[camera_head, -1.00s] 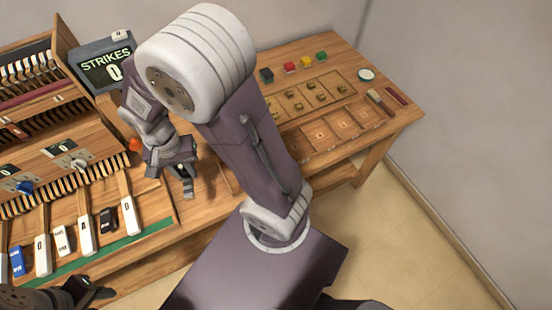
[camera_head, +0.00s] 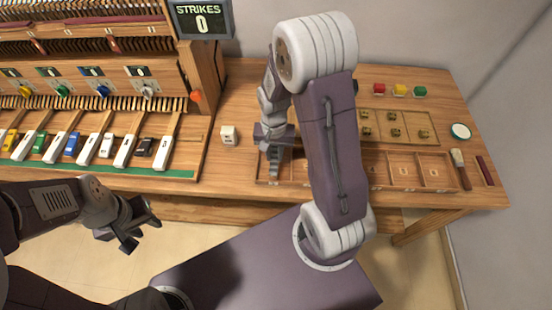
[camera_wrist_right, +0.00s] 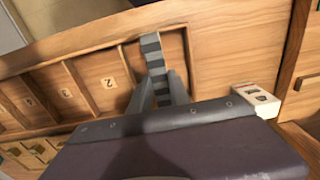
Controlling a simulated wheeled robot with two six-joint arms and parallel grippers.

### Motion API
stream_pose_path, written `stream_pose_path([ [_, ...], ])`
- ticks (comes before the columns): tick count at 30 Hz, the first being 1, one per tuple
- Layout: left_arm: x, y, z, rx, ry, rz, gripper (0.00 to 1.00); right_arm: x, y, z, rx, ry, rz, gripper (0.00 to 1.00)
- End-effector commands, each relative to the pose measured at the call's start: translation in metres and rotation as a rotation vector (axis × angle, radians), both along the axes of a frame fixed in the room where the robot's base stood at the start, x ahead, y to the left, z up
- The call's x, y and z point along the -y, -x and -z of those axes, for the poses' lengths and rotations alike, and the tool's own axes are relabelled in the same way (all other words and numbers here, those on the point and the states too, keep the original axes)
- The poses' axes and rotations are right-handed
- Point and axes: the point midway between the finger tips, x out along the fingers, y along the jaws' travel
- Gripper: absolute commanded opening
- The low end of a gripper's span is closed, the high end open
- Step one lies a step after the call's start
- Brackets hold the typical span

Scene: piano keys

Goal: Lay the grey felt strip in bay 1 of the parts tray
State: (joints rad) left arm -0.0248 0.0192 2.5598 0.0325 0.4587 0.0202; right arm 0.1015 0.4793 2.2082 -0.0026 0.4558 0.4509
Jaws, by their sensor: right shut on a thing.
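My right gripper (camera_head: 272,150) is shut on the grey felt strip (camera_wrist_right: 152,50), which has lighter and darker grey bands. The strip also shows below the gripper in the head view (camera_head: 273,167). It is over the end bay of the wooden parts tray (camera_head: 405,189), beside the bay marked 2 (camera_wrist_right: 110,83) in the right wrist view. This end bay, bay 1 (camera_wrist_right: 176,48), looks otherwise empty, and its number is hidden. I cannot tell whether the strip touches its floor. My left gripper (camera_head: 138,228) is open and empty, in front of the keyboard, away from the tray.
A white block (camera_head: 229,136) stands left of the tray. The keyboard (camera_head: 95,150) and strikes display (camera_head: 202,20) are further left. A brush (camera_head: 459,168), a dark red stick (camera_head: 485,170) and a round dish (camera_head: 460,131) lie at the right. My right arm hides the tray's middle.

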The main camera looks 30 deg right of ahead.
Motion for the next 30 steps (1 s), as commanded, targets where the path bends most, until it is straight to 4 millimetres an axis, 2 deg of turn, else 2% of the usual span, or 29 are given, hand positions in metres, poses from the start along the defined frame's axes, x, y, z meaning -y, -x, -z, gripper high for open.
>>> stream_pose_path([
  [3,0.0,0.0,0.0,0.0,0.0,0.0,0.36,0.008,-0.01,0.007,0.0,0.0,0.0,0.0],
  [7,0.0,0.0,0.0,0.0,0.0,0.0,0.36,0.01,-0.011,0.01,-0.001,-0.001,-0.001,0.0],
  [12,0.0,0.0,0.003,0.0,0.0,0.0,0.36,0.009,-0.01,0.039,-0.004,0.0,-0.001,0.0],
  [15,0.0,0.0,0.003,0.0,0.0,0.0,0.36,0.009,-0.011,0.048,0.0,0.0,-0.001,0.0],
  [26,0.0,0.0,0.006,0.0,0.0,0.0,0.36,0.009,-0.011,0.053,0.0,0.0,0.0,0.0],
  [27,0.0,0.0,0.005,0.0,0.0,0.0,0.36,0.009,-0.011,0.052,0.001,0.001,0.0,0.31],
  [29,0.0,0.0,0.005,0.0,0.0,0.0,0.36,0.009,-0.011,0.052,0.001,0.001,0.0,0.44],
  [30,0.0,0.0,0.005,0.0,0.0,0.0,0.36,0.009,-0.011,0.052,0.001,0.001,0.0,0.44],
])
